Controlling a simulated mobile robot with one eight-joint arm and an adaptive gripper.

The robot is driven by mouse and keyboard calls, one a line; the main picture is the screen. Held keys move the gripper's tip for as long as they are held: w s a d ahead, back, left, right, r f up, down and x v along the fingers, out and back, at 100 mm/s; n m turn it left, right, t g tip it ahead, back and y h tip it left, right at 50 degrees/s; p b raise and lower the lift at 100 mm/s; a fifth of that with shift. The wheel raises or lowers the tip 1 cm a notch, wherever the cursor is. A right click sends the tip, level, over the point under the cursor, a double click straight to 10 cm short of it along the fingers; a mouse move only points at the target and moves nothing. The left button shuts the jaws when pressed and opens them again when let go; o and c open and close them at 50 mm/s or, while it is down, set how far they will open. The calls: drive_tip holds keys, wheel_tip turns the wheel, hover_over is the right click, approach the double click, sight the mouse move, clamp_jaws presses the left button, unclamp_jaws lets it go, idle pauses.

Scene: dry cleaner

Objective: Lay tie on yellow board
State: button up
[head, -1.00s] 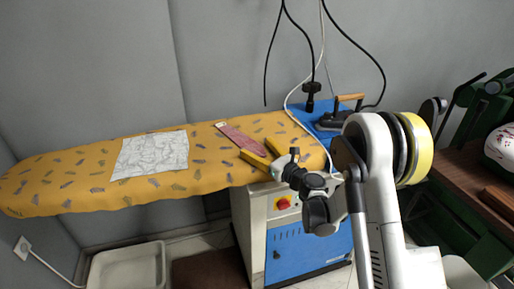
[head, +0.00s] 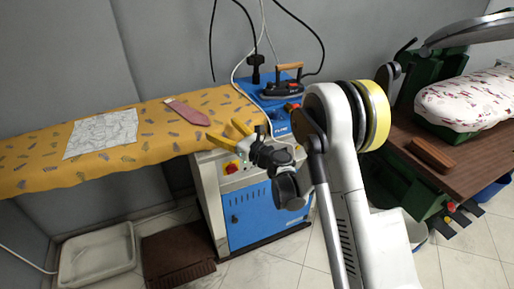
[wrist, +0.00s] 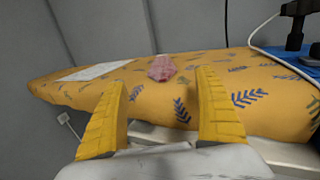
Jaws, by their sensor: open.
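The tie (head: 187,112) is a pinkish-red strip lying flat on the yellow patterned ironing board (head: 50,167), near its back edge. In the wrist view the tie (wrist: 161,68) shows beyond and between my fingertips. My gripper (head: 237,133) has yellow fingers and is open and empty. It is at the front right edge of the board, apart from the tie. In the wrist view its two fingers (wrist: 162,105) stand wide apart before the board's front side.
A white patterned cloth (head: 101,134) lies on the board left of the tie. An iron (head: 283,88) rests on the blue stand at the board's right end, with cables hanging above. A green press (head: 425,95) with a brown table stands at right.

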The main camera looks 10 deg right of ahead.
drive_tip(key=s+d+r+m+t+h, duration=0.2)
drive_tip(key=d+r+m+t+h, duration=0.2)
drive_tip(key=d+r+m+h, duration=0.8)
drive_tip(key=s+d+r+m+g, duration=0.1)
drive_tip(key=s+d+r+m, duration=0.5)
drive_tip(key=m, duration=0.7)
drive_tip(key=s+d+f+m+g+h, duration=0.1)
drive_tip(key=s+d+f+m+g, duration=0.15)
drive_tip(key=s+m, duration=0.35)
drive_tip(key=s+d+f+m+g+h, duration=0.1)
drive_tip(key=s+d+m+g, duration=0.15)
drive_tip(key=s+m, duration=0.4)
drive_tip(key=s+a+f+m+g, duration=0.1)
drive_tip(key=s+f+m, duration=0.1)
drive_tip(key=s, duration=0.4)
drive_tip(key=s+a+f+m+g+y, duration=0.1)
drive_tip(key=s+f+m+g, duration=0.1)
drive_tip(key=s+f, duration=0.2)
drive_tip(key=s+a+f+m+g+y, duration=0.1)
drive_tip(key=s+a+f+m+g, duration=0.1)
drive_tip(key=s, duration=0.7)
drive_tip(key=shift+f, duration=0.4)
drive_tip(key=shift+a, duration=0.1)
